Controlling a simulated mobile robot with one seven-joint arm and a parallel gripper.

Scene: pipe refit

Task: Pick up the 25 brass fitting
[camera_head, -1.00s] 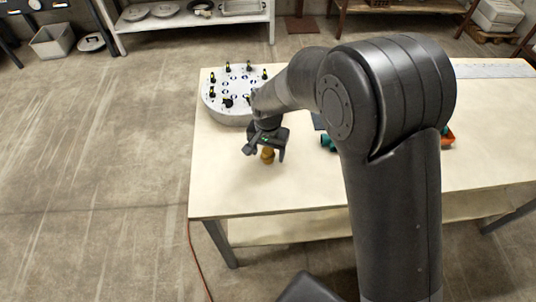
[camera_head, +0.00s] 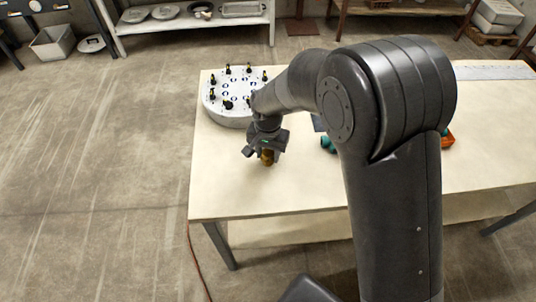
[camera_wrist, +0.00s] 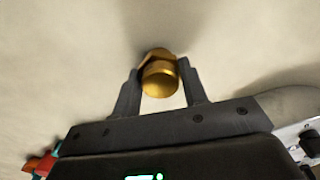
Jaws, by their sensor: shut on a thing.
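The brass fitting (camera_wrist: 160,78) is a gold-coloured cylinder with a wider collar at its far end. In the wrist view my gripper (camera_wrist: 160,85) has one finger on each side of it and is shut on it. In the head view the fitting (camera_head: 267,157) shows between the fingers of my gripper (camera_head: 266,152), over the left part of the table. I cannot tell whether it touches the tabletop. Any size marking on it is too small to read.
A round grey-white holder (camera_head: 228,116) with several black-and-yellow pieces stands behind my gripper. Teal parts (camera_head: 327,143) and an orange thing (camera_head: 447,139) lie to the right, partly hidden by my arm. The table's front left (camera_head: 230,195) is clear.

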